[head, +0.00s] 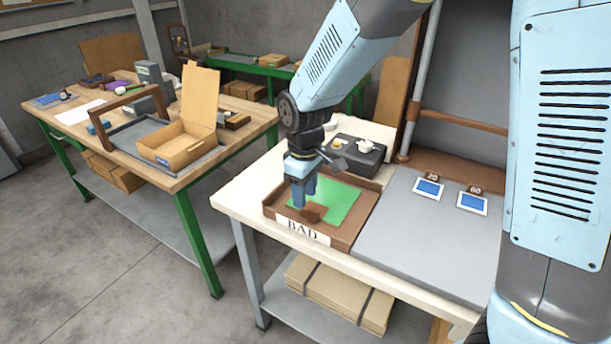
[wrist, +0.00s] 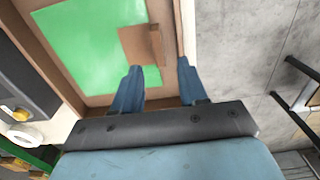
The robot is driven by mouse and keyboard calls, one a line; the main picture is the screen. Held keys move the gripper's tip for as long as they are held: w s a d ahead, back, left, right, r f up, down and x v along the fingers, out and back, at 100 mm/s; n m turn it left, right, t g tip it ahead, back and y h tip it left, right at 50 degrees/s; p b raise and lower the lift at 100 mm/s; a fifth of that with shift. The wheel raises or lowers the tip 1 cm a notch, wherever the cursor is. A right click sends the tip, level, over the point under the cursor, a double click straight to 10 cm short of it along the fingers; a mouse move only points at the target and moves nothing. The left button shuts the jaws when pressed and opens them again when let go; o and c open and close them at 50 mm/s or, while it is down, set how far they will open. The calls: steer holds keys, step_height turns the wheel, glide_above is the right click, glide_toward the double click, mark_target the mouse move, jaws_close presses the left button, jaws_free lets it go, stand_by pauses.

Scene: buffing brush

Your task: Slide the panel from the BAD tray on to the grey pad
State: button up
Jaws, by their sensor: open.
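The brown BAD tray (head: 362,222) lies on the pale bench, its white label (head: 303,231) on the near side. A flat green panel (head: 340,203) lies inside it. A brown piece with a raised ridge (head: 314,213) sits at the panel's near edge; it also shows in the wrist view (wrist: 133,45). My gripper (head: 304,198) points down over the tray. In the wrist view my gripper (wrist: 158,66) is open and empty, with the ridge ahead between its fingers; contact cannot be told. The grey pad (head: 410,240) lies directly right of the tray.
A dark box (head: 355,155) is behind the tray. A wooden table (head: 180,172) with an open cardboard box (head: 185,145) stands to the left. The pad's front and middle are clear.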

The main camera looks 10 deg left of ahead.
steer(key=shift+f, duration=2.1)
jaws_close()
